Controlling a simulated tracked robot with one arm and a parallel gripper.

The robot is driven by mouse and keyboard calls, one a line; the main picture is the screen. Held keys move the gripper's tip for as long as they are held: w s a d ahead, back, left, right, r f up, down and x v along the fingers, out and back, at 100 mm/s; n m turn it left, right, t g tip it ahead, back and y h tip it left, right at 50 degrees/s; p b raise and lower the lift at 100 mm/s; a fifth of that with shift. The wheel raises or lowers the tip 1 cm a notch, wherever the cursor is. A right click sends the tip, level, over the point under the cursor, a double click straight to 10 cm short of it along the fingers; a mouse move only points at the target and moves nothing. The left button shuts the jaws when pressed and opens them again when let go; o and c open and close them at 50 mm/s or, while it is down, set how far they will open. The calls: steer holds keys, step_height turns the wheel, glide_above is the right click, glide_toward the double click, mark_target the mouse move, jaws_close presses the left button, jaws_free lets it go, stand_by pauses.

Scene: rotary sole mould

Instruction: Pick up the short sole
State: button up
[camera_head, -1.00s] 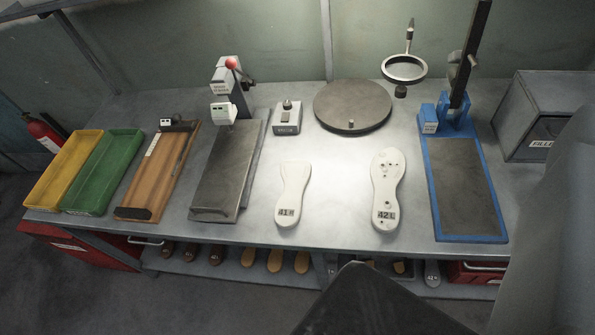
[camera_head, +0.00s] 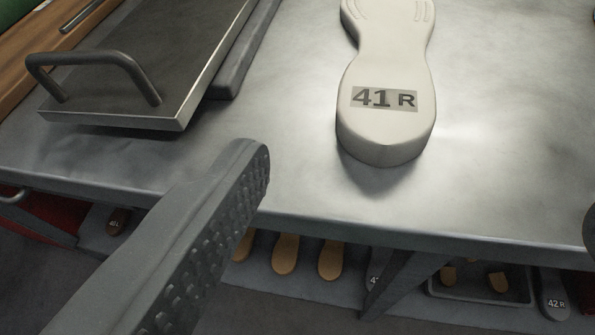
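The short sole (camera_head: 386,125) is the off-white one with a grey "41 R" label. It lies flat on the metal bench, heel end towards me, and its far end is cut off by the top of the picture. My gripper (camera_head: 424,196) is open and empty. One ridged dark finger reaches in from the lower left. Only a sliver of the other shows at the right edge. The sole lies beyond the gap between them, touching neither finger.
A dark plate with a metal handle (camera_head: 95,75) lies on the bench at the left. The bench top (camera_head: 510,150) is clear right of the sole. Its front edge runs below the sole. A shelf beneath holds several small soles (camera_head: 330,260) and a tray (camera_head: 480,290).

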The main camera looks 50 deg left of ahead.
mark_target(386, 124)
steer(key=w+a+f, duration=0.1)
steer(key=f, duration=0.1)
steer(key=w+a+f+p, duration=0.1)
steer(key=w+a+f, duration=0.1)
steer(key=w+a+f+p, duration=0.1)
steer(key=w+f, duration=0.1)
steer(key=shift+w+a, duration=0.1)
steer(key=shift+a, duration=0.25)
steer(key=shift+w+d+b+x, duration=0.1)
steer(key=shift+d+b+x, duration=0.1)
steer(key=shift+x, duration=0.85)
steer(key=shift+w+d+b+x, duration=0.1)
steer(key=shift+b+x, duration=0.1)
steer(key=shift+x, duration=1.6)
steer(key=shift+r, duration=0.1)
steer(key=shift+c, duration=0.2)
steer(key=c, duration=1.1)
